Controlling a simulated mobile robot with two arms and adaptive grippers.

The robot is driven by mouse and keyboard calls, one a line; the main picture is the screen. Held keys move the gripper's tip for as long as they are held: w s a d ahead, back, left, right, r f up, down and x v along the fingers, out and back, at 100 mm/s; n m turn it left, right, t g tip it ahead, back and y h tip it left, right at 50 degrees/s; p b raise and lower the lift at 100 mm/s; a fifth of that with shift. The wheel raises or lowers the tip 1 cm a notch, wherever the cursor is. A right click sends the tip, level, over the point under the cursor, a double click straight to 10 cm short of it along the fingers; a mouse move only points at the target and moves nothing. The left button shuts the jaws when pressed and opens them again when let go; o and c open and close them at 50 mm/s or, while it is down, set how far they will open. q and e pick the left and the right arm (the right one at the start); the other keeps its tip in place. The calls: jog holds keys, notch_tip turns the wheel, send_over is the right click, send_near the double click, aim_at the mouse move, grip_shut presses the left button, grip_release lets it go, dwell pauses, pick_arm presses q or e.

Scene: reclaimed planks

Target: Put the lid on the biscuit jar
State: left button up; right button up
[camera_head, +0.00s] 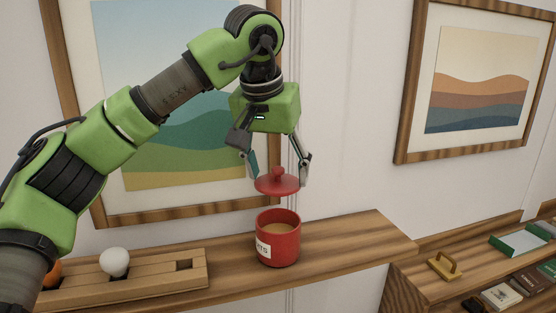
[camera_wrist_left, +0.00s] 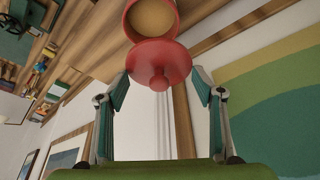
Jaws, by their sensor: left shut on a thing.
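The red biscuit jar (camera_head: 279,246) stands upright and open on the wooden shelf, with a white label and tan contents inside. Its rim and contents also show at the top of the left wrist view (camera_wrist_left: 152,17). My left gripper (camera_head: 279,175) is shut on the red lid (camera_head: 277,184), its two fingers at opposite sides of the rim. The lid is roughly level, knob up, and hangs above the jar mouth with a gap between them. In the left wrist view the lid (camera_wrist_left: 158,58) sits between the fingertips. My right gripper is not in view.
A wooden holder (camera_head: 150,283) with a white ball (camera_head: 114,262) and an orange ball (camera_head: 50,271) lies left of the jar. The shelf (camera_head: 350,237) is clear right of the jar. A lower surface at right holds a brass-coloured handle (camera_head: 445,265) and a green tray (camera_head: 520,241).

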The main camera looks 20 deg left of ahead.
aim_at(278, 188)
pick_arm(q)
jog(key=s, duration=0.1)
jog(key=s+d+b, duration=0.1)
jog(key=s, duration=0.1)
jog(key=shift+s+d+r, duration=0.1)
jog(key=shift+s+d, duration=0.05)
jog(key=shift+d, duration=0.05)
jog(key=shift+s+f, duration=0.25)
jog(key=shift+f, duration=0.05)
jog(key=shift+w+a+f+b, duration=0.1)
jog(key=shift+w+f+b, duration=0.1)
jog(key=shift+f+b, duration=0.35)
grip_shut()
jog(key=shift+w+a+f+b, duration=0.3)
jog(key=shift+w+f+b, duration=0.45)
jog(key=shift+w+f, duration=0.15)
jog(key=shift+s+d+r, duration=0.25)
jog(key=shift+s+r, duration=0.1)
jog(key=shift+s, duration=0.2)
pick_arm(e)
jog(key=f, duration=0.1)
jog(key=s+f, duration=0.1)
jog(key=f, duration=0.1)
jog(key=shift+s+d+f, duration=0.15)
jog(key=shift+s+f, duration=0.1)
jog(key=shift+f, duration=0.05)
